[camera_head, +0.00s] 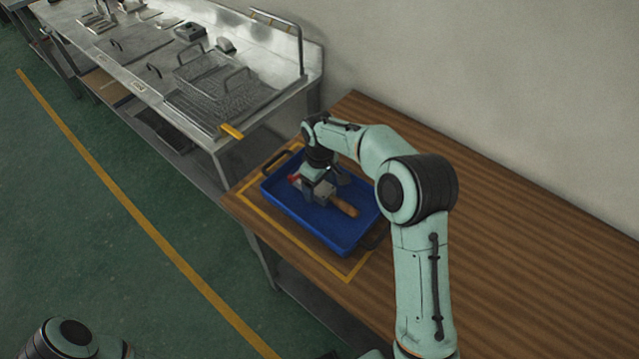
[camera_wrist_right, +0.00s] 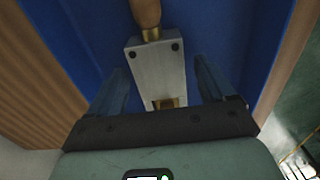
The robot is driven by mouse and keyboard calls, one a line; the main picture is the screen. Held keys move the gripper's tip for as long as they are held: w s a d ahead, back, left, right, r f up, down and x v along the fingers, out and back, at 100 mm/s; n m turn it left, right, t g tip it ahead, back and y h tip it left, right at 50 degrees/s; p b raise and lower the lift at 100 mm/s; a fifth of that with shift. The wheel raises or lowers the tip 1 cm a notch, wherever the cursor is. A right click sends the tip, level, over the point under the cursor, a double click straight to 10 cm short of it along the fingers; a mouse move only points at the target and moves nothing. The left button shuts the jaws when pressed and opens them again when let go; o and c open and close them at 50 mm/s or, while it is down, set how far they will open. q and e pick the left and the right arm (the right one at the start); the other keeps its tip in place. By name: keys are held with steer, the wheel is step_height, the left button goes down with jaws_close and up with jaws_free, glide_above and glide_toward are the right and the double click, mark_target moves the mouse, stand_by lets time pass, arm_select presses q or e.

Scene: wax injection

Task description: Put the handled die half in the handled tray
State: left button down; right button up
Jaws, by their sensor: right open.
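The handled die half is a grey metal block (camera_wrist_right: 158,72) with a brass fitting and a wooden handle (camera_head: 343,206). It lies in the blue handled tray (camera_head: 345,236), which has dark handles at its ends and sits on the wooden table. My right gripper (camera_wrist_right: 160,88) is open, its two fingers on either side of the block with a gap to each side. In the head view my right gripper (camera_head: 318,186) is down over the tray and hides part of the block. My left gripper is not in view; only part of that arm shows at the lower left.
The wooden table (camera_head: 520,230) is clear to the right of the tray. A yellow taped outline (camera_head: 345,277) surrounds the tray. A metal workbench (camera_head: 130,75) with a wire basket (camera_head: 205,75) stands at the upper left, and a wall runs behind.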

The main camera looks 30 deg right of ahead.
mark_target(319, 187)
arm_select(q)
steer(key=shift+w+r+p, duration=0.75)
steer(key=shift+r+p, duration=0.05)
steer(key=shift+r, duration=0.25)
arm_select(e)
step_height(319, 187, up, 12)
steer(key=shift+r, duration=0.15)
